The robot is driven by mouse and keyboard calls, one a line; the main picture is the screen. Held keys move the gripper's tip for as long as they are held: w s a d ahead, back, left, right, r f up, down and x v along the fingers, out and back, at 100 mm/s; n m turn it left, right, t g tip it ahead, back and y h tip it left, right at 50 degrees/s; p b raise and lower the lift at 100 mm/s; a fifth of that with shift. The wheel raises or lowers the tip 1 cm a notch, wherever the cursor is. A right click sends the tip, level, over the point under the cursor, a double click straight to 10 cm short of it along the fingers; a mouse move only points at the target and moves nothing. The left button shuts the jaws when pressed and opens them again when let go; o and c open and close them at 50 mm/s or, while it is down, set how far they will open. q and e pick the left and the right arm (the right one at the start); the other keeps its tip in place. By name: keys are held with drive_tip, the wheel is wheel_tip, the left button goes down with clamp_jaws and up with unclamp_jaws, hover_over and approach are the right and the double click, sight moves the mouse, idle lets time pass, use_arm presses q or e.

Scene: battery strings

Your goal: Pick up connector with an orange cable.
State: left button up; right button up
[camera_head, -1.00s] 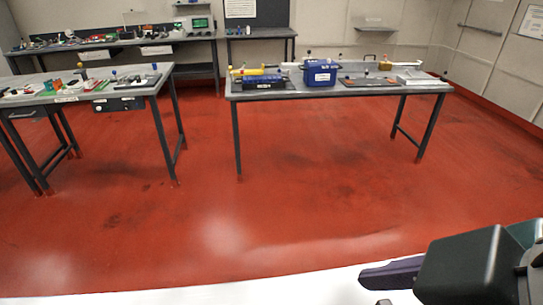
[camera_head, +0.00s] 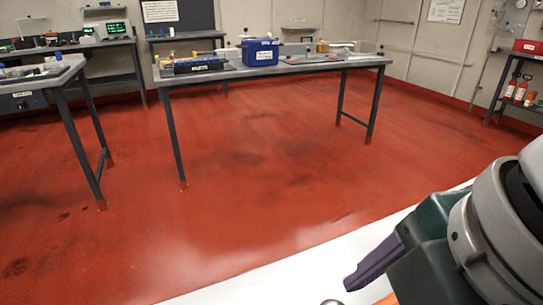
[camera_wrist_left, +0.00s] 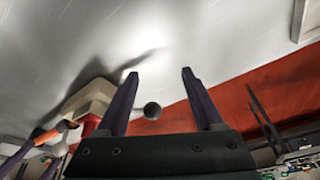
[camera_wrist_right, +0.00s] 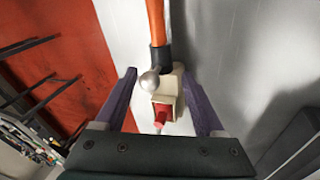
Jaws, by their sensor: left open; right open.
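In the right wrist view, an orange cable (camera_wrist_right: 155,22) runs into a black collar on a cream connector (camera_wrist_right: 166,88) with a red end. The connector lies against a white surface, between the open purple fingers of my right gripper (camera_wrist_right: 158,74); I see no clear contact. A silver ball overlaps it. In the head view my right gripper's purple finger (camera_head: 375,262) is at lower right, with a bit of orange below it. My left gripper (camera_wrist_left: 160,73) is open and empty in its wrist view. A cream part (camera_wrist_left: 90,98) with red and orange pieces is at its left.
A white surface (camera_head: 250,278) lies along the bottom of the head view. A dark ball (camera_wrist_left: 152,111) shows between my left fingers. Beyond open red floor (camera_head: 250,190) stands a table (camera_head: 215,77) with a blue box (camera_head: 260,52). A shelf with red bottles is far right.

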use_arm(q)
drive_tip(key=shift+s+d+f+b, duration=0.1)
drive_tip(key=shift+f+b, duration=0.25)
drive_tip(key=shift+f, duration=0.15)
drive_tip(key=shift+f+b, duration=0.8)
use_arm(e)
drive_tip(key=x, duration=0.8)
drive_tip(key=shift+s+f, duration=0.1)
drive_tip(key=shift+f, duration=0.1)
drive_tip(key=shift+c, duration=0.3)
clamp_jaws()
drive_tip(key=shift+r, duration=0.2)
